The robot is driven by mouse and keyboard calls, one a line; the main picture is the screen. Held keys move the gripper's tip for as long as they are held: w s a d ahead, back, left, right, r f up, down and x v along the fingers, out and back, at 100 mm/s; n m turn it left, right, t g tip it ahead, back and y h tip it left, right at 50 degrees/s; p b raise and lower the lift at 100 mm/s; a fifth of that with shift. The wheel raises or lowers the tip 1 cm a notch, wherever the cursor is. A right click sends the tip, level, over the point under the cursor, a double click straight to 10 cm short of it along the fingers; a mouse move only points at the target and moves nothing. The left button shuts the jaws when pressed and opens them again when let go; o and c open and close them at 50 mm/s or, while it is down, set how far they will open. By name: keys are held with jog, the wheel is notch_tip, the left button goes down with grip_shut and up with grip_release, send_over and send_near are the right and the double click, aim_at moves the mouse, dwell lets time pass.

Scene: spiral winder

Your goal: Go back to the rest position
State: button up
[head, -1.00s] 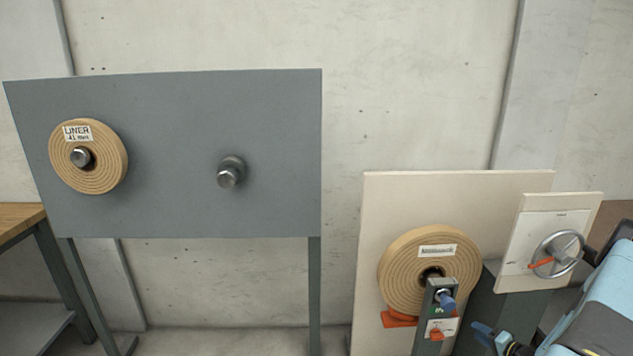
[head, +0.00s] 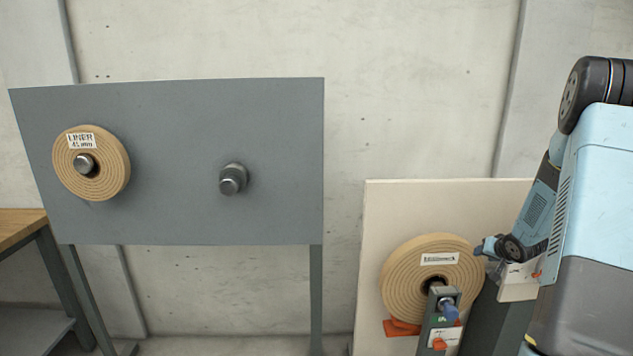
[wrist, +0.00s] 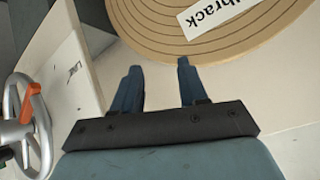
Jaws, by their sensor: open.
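My gripper (wrist: 157,88) is open and empty in the wrist view, its two blue fingers apart. In that view its fingertips point toward the lower edge of a tan wound roll (wrist: 215,30), and I cannot tell how far off they are. In the head view my gripper (head: 484,247) is near the right edge of the same roll (head: 410,285), and whether it touches cannot be told. My arm covers most of the right side of the head view.
A grey panel (head: 280,120) carries a roll labelled LINER (head: 112,160) and a bare peg (head: 233,179). A pale board (head: 400,205) stands behind the right roll. A grey post (head: 429,338) with a blue knob stands before it. A handwheel (wrist: 42,135) shows in the wrist view.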

jog(key=s+a+r+n+g+h, duration=0.1)
jog(key=s+a+r, duration=0.35)
jog(key=r, duration=0.35)
jog(key=s+a+r+h, duration=0.1)
jog(key=s+a+r, duration=0.3)
jog(key=a+r, duration=0.3)
jog(key=s+a+r+n+g+h, duration=0.1)
jog(key=s+a+r, duration=0.3)
jog(key=r, duration=0.5)
jog(key=s+a+r+n+y, duration=0.1)
jog(key=s+a, duration=0.4)
jog(key=s, duration=0.4)
jog(key=s+a+r+n+g+y, duration=0.1)
jog(key=s+a+r, duration=0.1)
jog(key=s+a, duration=0.3)
jog(key=s+a+r+g+y, duration=0.1)
jog(key=s+a, duration=0.4)
jog(key=s, duration=0.7)
jog(key=shift+s+a+r+n+y, duration=0.15)
jog(key=shift+s+r+n+y, duration=0.2)
jog(key=shift+r, duration=0.4)
